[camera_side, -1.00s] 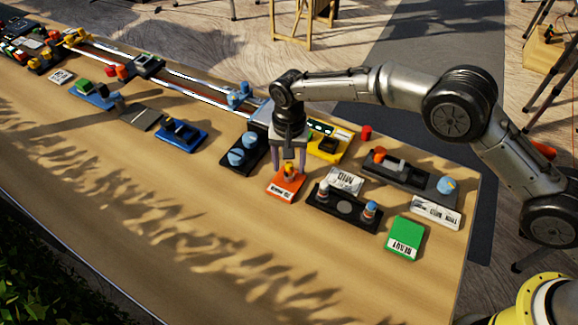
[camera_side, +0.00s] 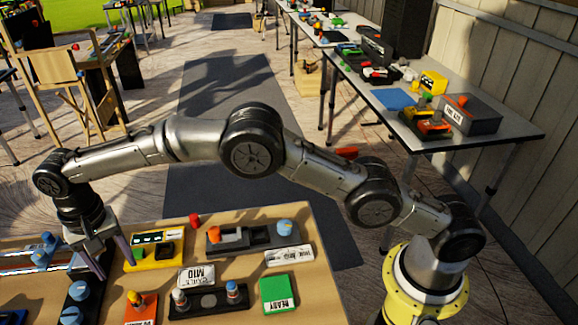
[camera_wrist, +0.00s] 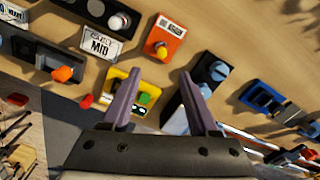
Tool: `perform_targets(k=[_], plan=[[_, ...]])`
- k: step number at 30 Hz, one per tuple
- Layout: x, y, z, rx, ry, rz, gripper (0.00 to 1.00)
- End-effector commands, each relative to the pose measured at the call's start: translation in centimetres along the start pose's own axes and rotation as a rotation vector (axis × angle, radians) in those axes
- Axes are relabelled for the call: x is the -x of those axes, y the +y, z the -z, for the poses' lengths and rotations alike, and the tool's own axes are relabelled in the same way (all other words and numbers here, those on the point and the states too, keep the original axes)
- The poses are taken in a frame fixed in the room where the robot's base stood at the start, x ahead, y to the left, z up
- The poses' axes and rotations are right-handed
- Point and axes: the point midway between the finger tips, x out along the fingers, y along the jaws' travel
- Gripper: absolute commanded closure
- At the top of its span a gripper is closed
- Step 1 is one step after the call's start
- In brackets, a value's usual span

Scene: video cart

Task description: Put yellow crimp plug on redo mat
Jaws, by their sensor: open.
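The yellow crimp plug (camera_side: 135,297) stands on an orange mat (camera_side: 147,310), which has a white label too small to read surely; I take it for the redo mat. My gripper (camera_side: 117,271) is open and empty, raised above the table and clear of the plug. In the wrist view its two purple fingers (camera_wrist: 160,76) are spread, with nothing between their tips. The side view cuts off the mat's lower edge.
A yellow block (camera_side: 154,254) is behind the orange mat. A black holder (camera_side: 208,302) with two pegs, a MID card (camera_side: 197,276) and a green READY mat (camera_side: 277,295) lie to the right. A dark tray (camera_side: 255,238) stands behind them. A black block with blue knobs (camera_side: 77,291) is left.

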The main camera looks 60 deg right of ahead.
Motion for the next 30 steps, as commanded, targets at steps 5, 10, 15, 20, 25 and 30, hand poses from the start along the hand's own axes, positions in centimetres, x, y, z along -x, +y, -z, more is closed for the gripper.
perform_targets(k=[5,10,15,20,25,30], plan=[[5.5,3.7,1.6,0.025,0.031,0.041,0.39],[11.8,10.2,2.4,0.076,0.078,0.083,0.39],[16.8,17.4,1.5,0.128,0.135,0.117,0.39],[20.0,24.2,-0.8,0.178,0.197,0.138,0.39],[21.6,31.1,-4.5,0.229,0.269,0.147,0.39],[21.3,37.1,-9.0,0.28,0.345,0.143,0.39]])
